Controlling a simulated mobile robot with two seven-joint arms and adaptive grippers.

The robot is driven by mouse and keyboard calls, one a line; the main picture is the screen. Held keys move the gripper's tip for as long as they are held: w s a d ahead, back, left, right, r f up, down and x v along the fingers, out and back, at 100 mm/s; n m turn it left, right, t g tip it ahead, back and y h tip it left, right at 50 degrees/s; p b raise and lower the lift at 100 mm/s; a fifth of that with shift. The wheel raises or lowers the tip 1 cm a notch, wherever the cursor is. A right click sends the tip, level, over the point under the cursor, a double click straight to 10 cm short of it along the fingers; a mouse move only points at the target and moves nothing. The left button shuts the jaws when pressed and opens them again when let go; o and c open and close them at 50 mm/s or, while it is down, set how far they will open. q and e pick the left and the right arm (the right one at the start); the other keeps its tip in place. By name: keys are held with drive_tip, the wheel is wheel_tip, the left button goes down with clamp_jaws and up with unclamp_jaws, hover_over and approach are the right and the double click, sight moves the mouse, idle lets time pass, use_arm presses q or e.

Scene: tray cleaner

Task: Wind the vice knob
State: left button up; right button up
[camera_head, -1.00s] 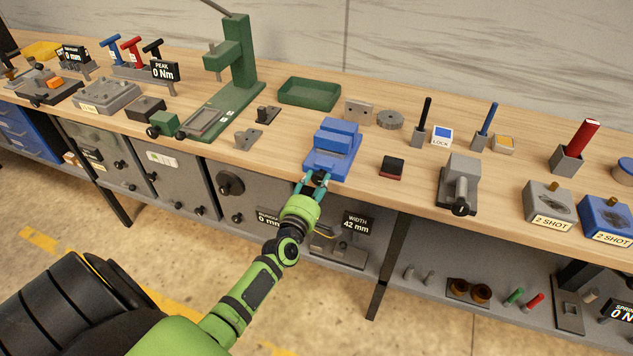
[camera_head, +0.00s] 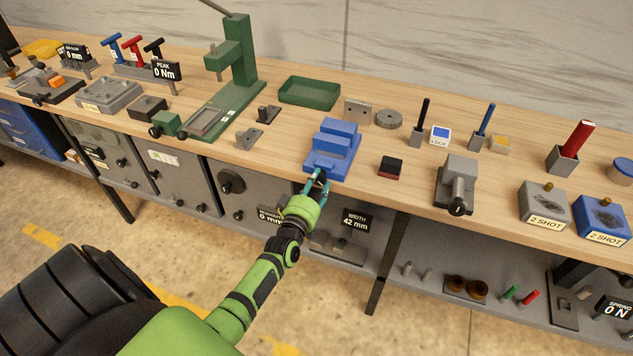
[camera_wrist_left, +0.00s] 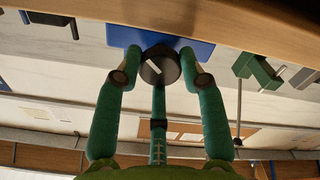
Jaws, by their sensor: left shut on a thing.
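The blue vice (camera_head: 332,150) sits on the wooden bench near its front edge, with its jaw blocks facing up. Its dark round knob (camera_wrist_left: 160,66) with a pale mark on its face shows in the left wrist view, in front of the blue vice body (camera_wrist_left: 115,36). My left gripper (camera_head: 318,180) reaches up to the front of the vice from below. In the left wrist view my left gripper (camera_wrist_left: 162,78) has its green fingers on both sides of the knob, shut on it. In the head view the fingers mostly hide the knob. My right gripper is not in view.
A grey vice-like block (camera_head: 460,177) and a small black-and-red block (camera_head: 391,167) stand to the right. A green press (camera_head: 236,75) and a green tray (camera_head: 309,92) stand behind to the left. A "WIDTH 42 mm" sign (camera_head: 354,220) hangs below the bench edge.

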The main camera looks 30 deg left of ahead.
use_arm(q)
drive_tip(key=m, duration=0.4)
drive_tip(key=shift+a+r+m+p, duration=0.1)
drive_tip(key=shift+m+p, duration=0.2)
drive_tip(key=m, duration=0.3)
drive_tip(key=shift+m, duration=0.4)
drive_tip(key=m, duration=0.3)
drive_tip(key=shift+m, duration=0.3)
drive_tip(key=m, duration=0.3)
drive_tip(key=shift+m+b, duration=0.3)
drive_tip(key=shift+b, duration=0.05)
drive_tip(key=m+b, duration=0.1)
drive_tip(key=m, duration=0.2)
drive_tip(key=shift+m, duration=0.3)
drive_tip(key=m+b, duration=0.2)
drive_tip(key=m, duration=0.2)
drive_tip(key=shift+m, duration=0.3)
drive_tip(key=m+b, duration=0.2)
drive_tip(key=m, duration=0.2)
drive_tip(key=shift+m+b, duration=0.7)
drive_tip(key=shift+m, duration=1.5)
